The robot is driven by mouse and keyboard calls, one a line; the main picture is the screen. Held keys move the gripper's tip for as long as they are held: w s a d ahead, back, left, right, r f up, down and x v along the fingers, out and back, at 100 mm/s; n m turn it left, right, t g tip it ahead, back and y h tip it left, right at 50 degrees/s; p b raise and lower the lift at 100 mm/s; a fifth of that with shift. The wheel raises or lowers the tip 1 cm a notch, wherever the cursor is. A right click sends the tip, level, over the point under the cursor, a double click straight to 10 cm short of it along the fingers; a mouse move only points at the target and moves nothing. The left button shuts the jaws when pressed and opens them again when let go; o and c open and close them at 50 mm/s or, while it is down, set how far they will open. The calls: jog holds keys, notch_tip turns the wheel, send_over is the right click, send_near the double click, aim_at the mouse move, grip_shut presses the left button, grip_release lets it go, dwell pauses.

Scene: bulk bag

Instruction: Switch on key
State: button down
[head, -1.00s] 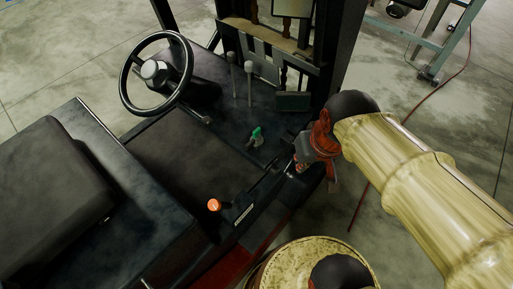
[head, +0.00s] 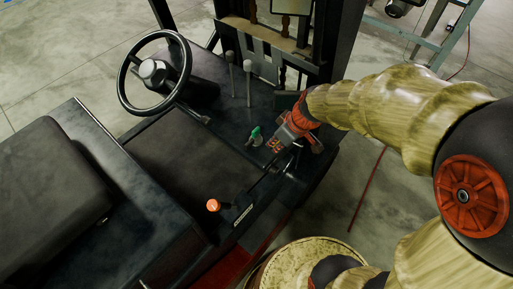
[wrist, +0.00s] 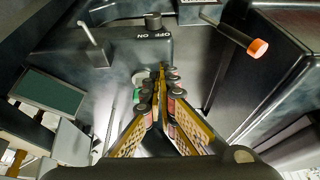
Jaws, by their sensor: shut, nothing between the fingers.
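A black knob (wrist: 153,22) stands on a dark panel marked OFF and ON, at the top middle of the wrist view. No separate key shape is clear to me. A small green-topped piece (head: 255,133) stands on the dark floor panel in the head view. A bit of green (wrist: 137,96) also shows beside the fingers in the wrist view, partly hidden by them. My gripper (head: 275,146) is just right of the green-topped piece in the head view. In the wrist view my gripper (wrist: 160,78) has its fingers together and empty, below the knob in the picture.
An orange-tipped lever (head: 213,205) stands beside the seat, and it shows at upper right in the wrist view (wrist: 257,47). Two grey levers (head: 240,72) and the steering wheel (head: 155,72) stand farther back. A dark mast frame (head: 325,55) is close behind my gripper.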

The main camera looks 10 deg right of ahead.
aim_at(253, 141)
dwell(0.4)
jog(key=b+x, duration=0.2)
jog(key=x, duration=0.7)
jog(key=shift+a+f, duration=0.1)
jog(key=shift+f, duration=0.35)
jog(key=shift+w+a, duration=0.45)
jog(key=shift+w, duration=0.15)
jog(key=shift+w+a, duration=0.4)
jog(key=shift+w, duration=0.2)
jog(key=shift+w+a+p, duration=0.3)
jog(key=shift+w+a, duration=0.05)
jog(key=shift+w, duration=0.15)
